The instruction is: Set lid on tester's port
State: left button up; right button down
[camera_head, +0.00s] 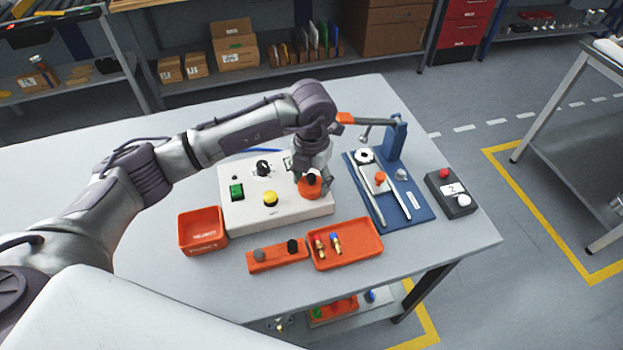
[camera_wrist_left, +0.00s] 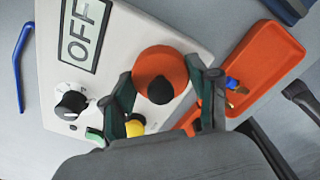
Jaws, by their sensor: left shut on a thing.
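The tester is a light grey box (camera_head: 240,208) on the table, with a green switch, a dark dial and a yellow button on top. My left gripper (camera_head: 312,181) is over its right part, shut on an orange round lid (camera_head: 310,190) with a black knob. In the left wrist view the lid (camera_wrist_left: 152,66) lies between the two fingers (camera_wrist_left: 163,98), above the tester's top (camera_wrist_left: 120,45). The port is hidden, and I cannot tell whether the lid touches the tester. My right gripper is not in view.
An orange bin (camera_head: 202,232) stands left of the tester. An orange block with knobs (camera_head: 275,256) and an orange tray with fittings (camera_head: 362,252) lie in front. A blue fixture (camera_head: 405,215) with a clamp and a dark button box (camera_head: 451,194) are at right.

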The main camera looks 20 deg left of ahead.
aim_at(311, 176)
pick_arm(q)
jog(key=o, duration=1.3)
jog(key=shift+o, duration=0.2)
jog(key=shift+r+p, duration=2.35)
jog(key=shift+r, duration=1.65)
